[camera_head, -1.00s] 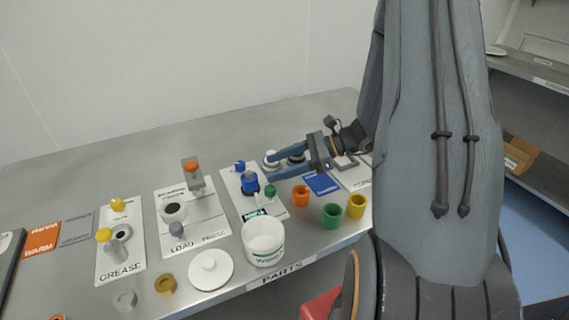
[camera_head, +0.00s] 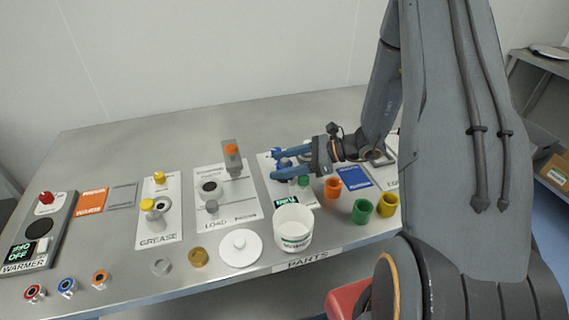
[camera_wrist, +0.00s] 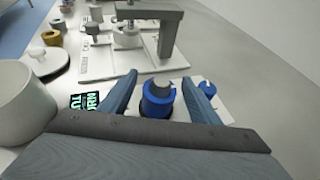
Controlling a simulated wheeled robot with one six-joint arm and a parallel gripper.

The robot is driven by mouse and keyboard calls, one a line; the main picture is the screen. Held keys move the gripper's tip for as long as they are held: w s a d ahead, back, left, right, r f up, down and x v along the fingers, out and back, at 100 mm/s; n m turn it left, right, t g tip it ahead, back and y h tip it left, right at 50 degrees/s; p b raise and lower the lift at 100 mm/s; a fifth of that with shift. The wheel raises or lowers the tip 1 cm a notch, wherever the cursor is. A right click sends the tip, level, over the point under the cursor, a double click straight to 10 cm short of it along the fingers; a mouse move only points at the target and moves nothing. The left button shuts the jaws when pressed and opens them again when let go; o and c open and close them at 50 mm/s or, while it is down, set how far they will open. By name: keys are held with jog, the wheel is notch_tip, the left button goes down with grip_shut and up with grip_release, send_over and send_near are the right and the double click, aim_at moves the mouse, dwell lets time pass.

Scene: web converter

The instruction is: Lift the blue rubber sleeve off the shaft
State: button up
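The blue rubber sleeve (camera_wrist: 158,101) stands upright in the wrist view, with the grey shaft (camera_wrist: 162,86) showing at its top. My gripper (camera_wrist: 160,86) is open, one finger on each side of the sleeve. Gaps show between the fingers and the sleeve, so it is not clamped. In the head view my gripper (camera_head: 275,165) reaches in from the right at the sleeve's station, and its fingers hide most of the sleeve.
A small blue knob (camera_wrist: 208,88) stands just outside one finger. A green knob (camera_head: 303,181), a white tub (camera_head: 293,243) and an orange cup (camera_head: 332,188) are close by. The press (camera_head: 232,160) stands to the left. The rear table is clear.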

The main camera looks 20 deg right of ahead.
jog(key=c, duration=1.3)
jog(key=shift+r+p, duration=1.65)
jog(key=shift+r, duration=0.85)
jog(key=shift+c, duration=0.2)
jog(key=shift+r+p, duration=0.9)
jog(key=shift+r, duration=0.55)
jog(key=shift+r+p, duration=1.25)
jog(key=shift+r, duration=0.7)
